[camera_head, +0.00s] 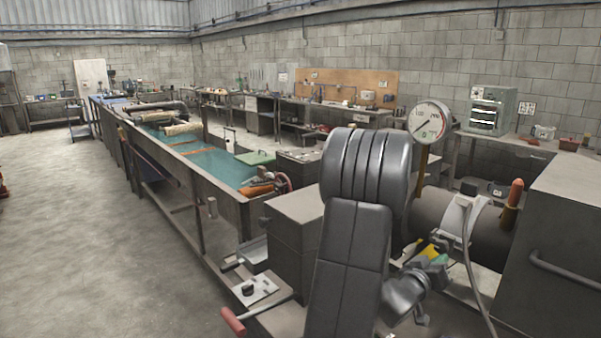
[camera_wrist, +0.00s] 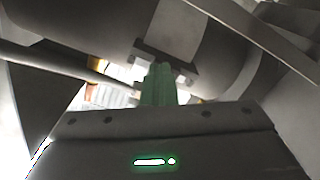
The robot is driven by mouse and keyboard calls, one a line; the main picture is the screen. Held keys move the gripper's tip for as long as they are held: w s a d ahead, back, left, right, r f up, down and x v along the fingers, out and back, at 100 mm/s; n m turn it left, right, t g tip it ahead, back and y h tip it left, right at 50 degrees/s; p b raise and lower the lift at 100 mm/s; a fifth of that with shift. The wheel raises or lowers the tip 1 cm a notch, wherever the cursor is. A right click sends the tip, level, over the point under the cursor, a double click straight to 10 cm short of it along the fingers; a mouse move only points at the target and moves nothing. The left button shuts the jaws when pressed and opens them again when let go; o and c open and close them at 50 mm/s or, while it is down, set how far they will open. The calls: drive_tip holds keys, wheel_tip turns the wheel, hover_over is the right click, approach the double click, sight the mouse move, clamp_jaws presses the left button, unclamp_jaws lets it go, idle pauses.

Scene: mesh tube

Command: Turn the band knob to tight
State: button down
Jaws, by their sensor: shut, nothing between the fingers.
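A black knob (camera_head: 248,290) sits on a pale plate (camera_head: 262,291) low at the front, left of my arm. Its markings are too small to read, and I cannot tell its setting or whether it is the band knob. A pale band (camera_head: 462,218) wraps the dark pipe (camera_head: 430,212) at right, and also shows in the wrist view (camera_wrist: 185,30). My gripper (camera_head: 432,254) is beside the lower left of this band, partly hidden by my arm. In the wrist view its green fingers (camera_wrist: 159,82) are together and empty, pointing at a dark bracket (camera_wrist: 165,60) under the band; contact is unclear.
A dial gauge (camera_head: 430,121) stands above the pipe. An orange-red handle (camera_head: 513,192) rises right of the band. A red-gripped lever (camera_head: 233,321) sticks out at the front. A long water trough (camera_head: 200,160) runs back at left. The floor (camera_head: 70,230) left of it is clear.

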drive_tip(key=shift+w+a+f+b, duration=0.2)
drive_tip(key=shift+w+a+b, duration=0.15)
drive_tip(key=shift+b, duration=0.3)
drive_tip(key=shift+w+r, duration=0.1)
drive_tip(key=shift+w, duration=0.05)
drive_tip(key=shift+b, duration=0.3)
drive_tip(key=f+b+v, duration=0.1)
drive_tip(key=v, duration=0.5)
drive_tip(key=shift+b, duration=0.4)
drive_tip(key=shift+a, duration=0.1)
